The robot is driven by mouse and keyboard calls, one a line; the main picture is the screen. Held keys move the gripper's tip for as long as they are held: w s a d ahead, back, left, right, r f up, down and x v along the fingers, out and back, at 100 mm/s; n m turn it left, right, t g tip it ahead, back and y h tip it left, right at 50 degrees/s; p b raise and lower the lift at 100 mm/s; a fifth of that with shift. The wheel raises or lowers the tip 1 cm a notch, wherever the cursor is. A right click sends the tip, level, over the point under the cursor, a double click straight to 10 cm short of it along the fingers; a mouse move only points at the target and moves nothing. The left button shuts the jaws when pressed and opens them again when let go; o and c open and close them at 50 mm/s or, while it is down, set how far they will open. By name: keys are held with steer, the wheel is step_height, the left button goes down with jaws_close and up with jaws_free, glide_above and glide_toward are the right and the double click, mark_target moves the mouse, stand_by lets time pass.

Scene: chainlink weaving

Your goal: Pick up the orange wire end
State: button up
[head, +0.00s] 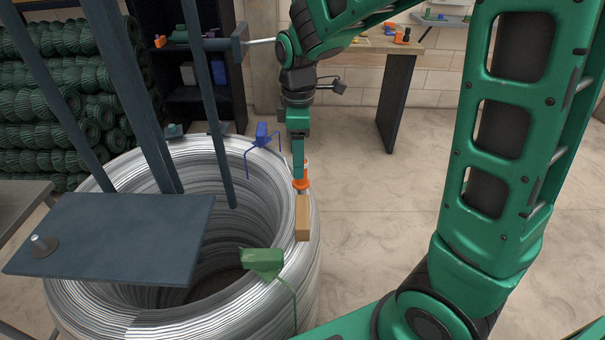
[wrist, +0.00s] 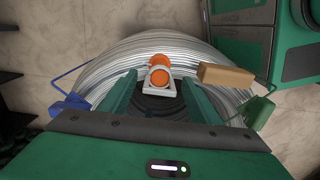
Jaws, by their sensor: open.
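The orange wire end (head: 302,182) is at the right rim of the large silver wire coil (head: 140,322). In the wrist view the orange piece (wrist: 158,76) sits on a pale grey base, centred between my two fingers. My gripper (head: 299,172) points down over it with its jaws open. The fingertips (wrist: 159,80) lie on either side of the orange piece with a gap each side. I cannot tell how deep it is between them. The coil also shows behind it in the wrist view (wrist: 150,46).
A tan block (head: 302,218) is close beside the orange end. A blue wire end (head: 265,135) and a green wire end (head: 262,262) sit on the coil rim. A dark plate (head: 110,235) with posts stands over the coil's left. Open floor lies to the right.

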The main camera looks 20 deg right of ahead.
steer(key=shift+s+d+f, duration=0.1)
steer(key=shift+f, duration=1.4)
steer(key=shift+d+f, duration=0.1)
steer(key=shift+f, duration=1.35)
steer(key=c, duration=1.2)
steer(key=shift+r, duration=0.1)
step_height(320, 180, up, 7)
steer(key=shift+f, duration=0.1)
steer(key=s+a, duration=0.2)
steer(key=s, duration=0.3)
steer(key=s+a, duration=0.2)
steer(key=s, duration=0.4)
steer(key=s+a, duration=0.3)
steer(key=s, duration=0.2)
steer(key=shift+s, duration=0.3)
